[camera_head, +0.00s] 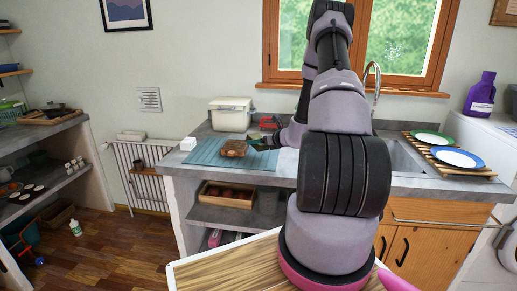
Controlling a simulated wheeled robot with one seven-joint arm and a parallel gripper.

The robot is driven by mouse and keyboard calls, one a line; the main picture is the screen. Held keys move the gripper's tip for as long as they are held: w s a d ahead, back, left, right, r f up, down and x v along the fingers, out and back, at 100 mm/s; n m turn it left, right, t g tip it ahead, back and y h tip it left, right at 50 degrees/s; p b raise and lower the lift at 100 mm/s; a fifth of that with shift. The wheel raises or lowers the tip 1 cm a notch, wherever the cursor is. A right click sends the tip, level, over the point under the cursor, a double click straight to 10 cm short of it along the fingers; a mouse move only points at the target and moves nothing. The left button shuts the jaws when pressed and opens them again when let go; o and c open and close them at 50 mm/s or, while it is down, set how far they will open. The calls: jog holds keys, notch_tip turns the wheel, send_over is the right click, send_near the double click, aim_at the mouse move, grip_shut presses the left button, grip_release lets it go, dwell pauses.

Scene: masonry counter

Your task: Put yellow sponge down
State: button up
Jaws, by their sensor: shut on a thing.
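The sponge (233,148) shows as a small brownish-orange block at the left end of my gripper, over the blue ribbed mat (207,155) on the counter. My gripper (252,144) reaches in from the right and is shut on the sponge. The fingertips are small and partly hidden. I cannot tell whether the sponge touches the mat or is held just above it. My arm hides part of the counter to the right of the mat.
A cream lidded bin (230,115) stands behind the mat, and a white block (188,144) sits at its left. Right of the sink, a slatted rack (480,172) carries a green plate (432,138) and a blue-rimmed plate (458,158). The mat's left part is clear.

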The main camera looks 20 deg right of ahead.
aim_at(258, 155)
jog(key=shift+f, duration=1.4)
jog(key=shift+f, duration=0.1)
jog(key=shift+f, duration=0.15)
jog(key=o, duration=1.3)
jog(key=shift+c, duration=0.2)
